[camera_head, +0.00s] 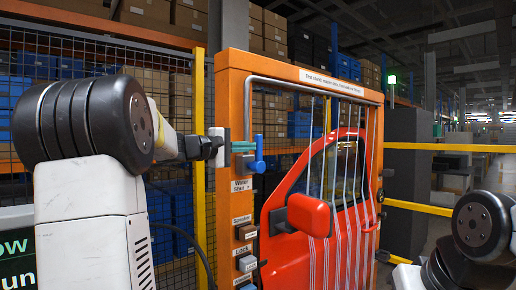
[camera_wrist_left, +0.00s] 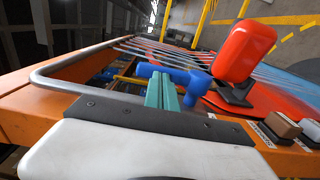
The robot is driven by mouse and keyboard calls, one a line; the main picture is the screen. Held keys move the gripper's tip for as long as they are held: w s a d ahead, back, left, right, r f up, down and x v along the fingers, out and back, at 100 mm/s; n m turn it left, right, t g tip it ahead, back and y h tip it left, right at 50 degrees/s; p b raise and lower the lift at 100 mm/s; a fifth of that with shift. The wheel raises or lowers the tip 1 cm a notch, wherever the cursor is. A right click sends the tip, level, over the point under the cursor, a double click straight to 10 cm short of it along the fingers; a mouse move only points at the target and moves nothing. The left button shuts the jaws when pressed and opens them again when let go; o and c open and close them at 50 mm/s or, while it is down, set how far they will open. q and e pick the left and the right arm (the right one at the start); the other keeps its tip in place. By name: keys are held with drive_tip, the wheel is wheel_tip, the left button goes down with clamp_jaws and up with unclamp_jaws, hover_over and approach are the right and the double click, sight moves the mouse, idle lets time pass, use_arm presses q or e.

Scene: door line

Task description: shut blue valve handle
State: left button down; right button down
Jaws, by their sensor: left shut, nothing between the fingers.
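The blue valve handle (camera_head: 259,153) sits on the upper part of the orange frame's left post, above a small white label. In the left wrist view the blue handle (camera_wrist_left: 194,84) shows a bar and a thicker round part. My left gripper (camera_head: 243,147) is shut and empty, its teal fingers just left of the handle. In the left wrist view the shut fingers (camera_wrist_left: 162,90) overlap part of the blue bar; I cannot tell whether they touch it. My right gripper is not in view; only part of my right arm shows at the lower right.
Push buttons (camera_head: 246,232) sit lower on the left post. A curved metal rail (camera_wrist_left: 75,62) runs along the frame. Yellow bars (camera_head: 430,147) stand at right.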

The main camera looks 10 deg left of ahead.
sight(255, 137)
use_arm(q)
drive_tip(key=shift+w+d+r+g+y, duration=0.2)
drive_tip(key=shift+r+g+y, duration=0.1)
drive_tip(key=shift+g, duration=0.1)
drive_tip(key=shift+w+d+r+g+y, duration=0.3)
drive_tip(key=shift+w+d+g+y, duration=0.15)
drive_tip(key=shift+w+g+y, duration=0.35)
drive_tip(key=w+d+g+y, duration=0.1)
drive_tip(key=g, duration=0.1)
drive_tip(key=w+g+y, duration=0.1)
drive_tip(key=shift+d+g+y, duration=0.3)
drive_tip(key=shift+d+g, duration=0.1)
drive_tip(key=x, duration=0.7)
drive_tip(key=shift+w+d+r, duration=0.2)
drive_tip(key=shift+r, duration=0.1)
